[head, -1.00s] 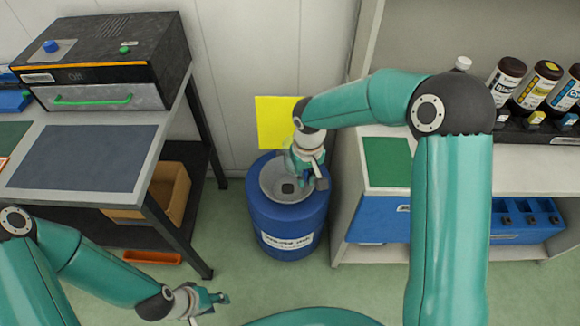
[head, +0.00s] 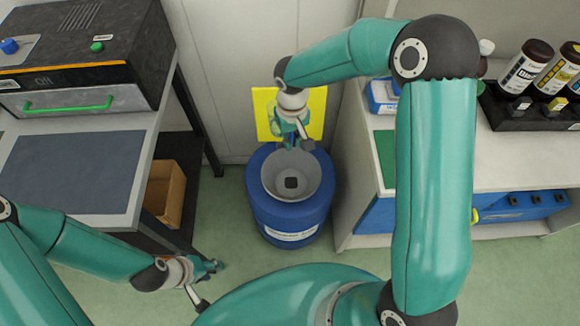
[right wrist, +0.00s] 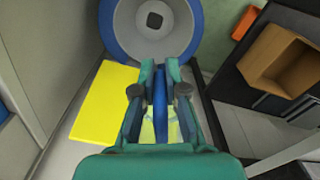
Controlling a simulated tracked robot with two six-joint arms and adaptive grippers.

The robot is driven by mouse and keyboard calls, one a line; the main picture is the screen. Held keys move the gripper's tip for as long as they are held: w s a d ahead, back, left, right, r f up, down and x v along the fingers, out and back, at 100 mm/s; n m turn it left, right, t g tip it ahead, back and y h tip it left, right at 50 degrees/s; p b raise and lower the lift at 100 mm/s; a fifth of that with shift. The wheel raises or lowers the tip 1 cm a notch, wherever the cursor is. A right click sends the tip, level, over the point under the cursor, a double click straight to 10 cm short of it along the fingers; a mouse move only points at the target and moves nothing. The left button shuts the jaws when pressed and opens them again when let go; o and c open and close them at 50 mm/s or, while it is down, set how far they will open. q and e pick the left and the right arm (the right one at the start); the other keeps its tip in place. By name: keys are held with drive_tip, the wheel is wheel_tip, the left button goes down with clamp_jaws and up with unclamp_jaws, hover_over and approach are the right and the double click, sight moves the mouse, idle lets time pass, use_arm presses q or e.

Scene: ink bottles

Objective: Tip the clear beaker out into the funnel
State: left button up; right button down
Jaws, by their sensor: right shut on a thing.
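The grey funnel (head: 308,183) with a dark square hole sits in the top of the blue drum (head: 290,218). It also shows at the top of the right wrist view (right wrist: 180,40). My right gripper (head: 292,142) is above the funnel's far rim. In the right wrist view its fingers (right wrist: 160,72) are closed on a blue upright strip with pale, see-through parts beside it, seemingly the clear beaker (right wrist: 160,105). The beaker is mostly hidden; its tilt and contents cannot be told. My left gripper (head: 210,268) is low at the left, away from the drum; its opening is unclear.
A yellow sheet (head: 318,110) is behind the drum. A bench (head: 125,210) with a dark machine (head: 85,60) stands left, with a cardboard box (head: 165,190) underneath. A shelf unit (head: 350,180) stands close on the right, with several ink bottles (head: 525,65) on top.

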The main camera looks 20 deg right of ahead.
drive_tip(key=shift+s+d, duration=0.1)
drive_tip(key=shift+d, duration=0.05)
drive_tip(key=shift+r, duration=0.1)
drive_tip(key=w+d+n+p, duration=0.2)
drive_tip(key=d+n+p, duration=0.1)
drive_tip(key=d, duration=0.5)
drive_tip(key=w+d+n+p, duration=0.3)
drive_tip(key=d+p, duration=0.3)
drive_tip(key=d, duration=0.2)
drive_tip(key=shift+w+d+r, duration=0.3)
drive_tip(key=shift+d+r, duration=0.05)
